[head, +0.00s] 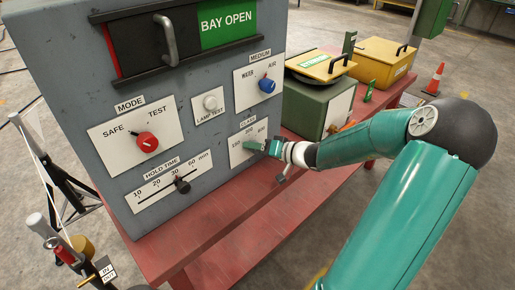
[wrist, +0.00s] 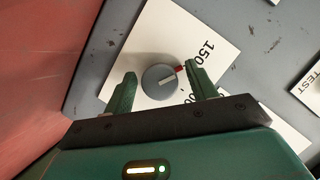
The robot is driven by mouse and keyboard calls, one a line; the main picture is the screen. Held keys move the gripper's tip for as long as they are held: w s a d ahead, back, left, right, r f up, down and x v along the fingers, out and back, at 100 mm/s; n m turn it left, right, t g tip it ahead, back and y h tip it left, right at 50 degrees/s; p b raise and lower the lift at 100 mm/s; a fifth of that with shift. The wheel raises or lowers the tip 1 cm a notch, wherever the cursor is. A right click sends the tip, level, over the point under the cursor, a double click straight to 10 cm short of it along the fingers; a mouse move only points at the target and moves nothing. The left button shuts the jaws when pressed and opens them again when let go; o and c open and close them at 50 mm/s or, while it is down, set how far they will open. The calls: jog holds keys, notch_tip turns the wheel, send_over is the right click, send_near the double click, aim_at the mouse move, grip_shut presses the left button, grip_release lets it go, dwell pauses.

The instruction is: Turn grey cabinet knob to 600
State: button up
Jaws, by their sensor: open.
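The grey knob (wrist: 161,82) sits on a white plate (wrist: 165,30) on the grey cabinet. Its pale pointer bar with a red tip points up and right in the wrist view, toward the side of the printed 150. The other numbers are partly hidden there by my right finger. My gripper (wrist: 162,80) is open, one green finger on each side of the knob, with small gaps showing. In the head view my gripper (head: 257,147) is at the plate marked 150, 300 and 600 (head: 237,156) and covers most of the knob.
The grey cabinet (head: 75,75) also carries a red mode knob (head: 147,142), a blue medium knob (head: 266,85), a lamp test button (head: 210,103) and a hold time slider (head: 182,186). A red bench (head: 225,225) lies below. A green box (head: 310,105) stands to the right.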

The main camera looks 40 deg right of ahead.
jog(key=c, duration=1)
